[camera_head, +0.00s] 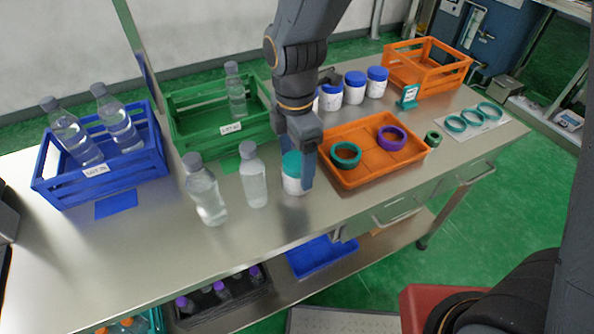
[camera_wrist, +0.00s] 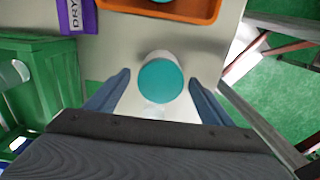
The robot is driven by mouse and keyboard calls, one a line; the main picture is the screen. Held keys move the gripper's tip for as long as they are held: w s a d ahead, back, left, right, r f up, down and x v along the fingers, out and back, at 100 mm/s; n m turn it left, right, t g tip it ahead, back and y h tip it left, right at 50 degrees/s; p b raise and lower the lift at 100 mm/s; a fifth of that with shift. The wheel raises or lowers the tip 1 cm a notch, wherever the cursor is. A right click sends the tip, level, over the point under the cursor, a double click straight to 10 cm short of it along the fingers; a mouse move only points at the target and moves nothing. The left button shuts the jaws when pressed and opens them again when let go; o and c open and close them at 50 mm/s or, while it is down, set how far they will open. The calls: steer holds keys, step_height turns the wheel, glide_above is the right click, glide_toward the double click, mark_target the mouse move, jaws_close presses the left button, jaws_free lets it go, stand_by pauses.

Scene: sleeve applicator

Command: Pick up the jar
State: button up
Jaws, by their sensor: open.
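A white jar with a teal lid (camera_head: 292,173) stands upright on the steel table, left of the orange tray. My gripper (camera_head: 303,165) is over it in the head view, pointing down, and partly hides the jar's right side. In the wrist view the teal lid (camera_wrist: 160,81) shows near the middle, just ahead of and between the two blue fingers of my gripper (camera_wrist: 158,92). The fingers are spread apart with a gap on each side of the jar. I cannot tell how far down the jar they reach.
Two clear bottles (camera_head: 205,190) (camera_head: 253,176) stand left of the jar. The orange tray (camera_head: 385,168) with teal and purple rings lies to its right. A green crate (camera_head: 190,130) and several blue-lidded jars (camera_head: 355,88) are behind. The table's front is clear.

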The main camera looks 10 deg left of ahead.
steer(key=shift+f+p, duration=0.65)
steer(key=shift+f, duration=1.65)
steer(key=c, duration=1.3)
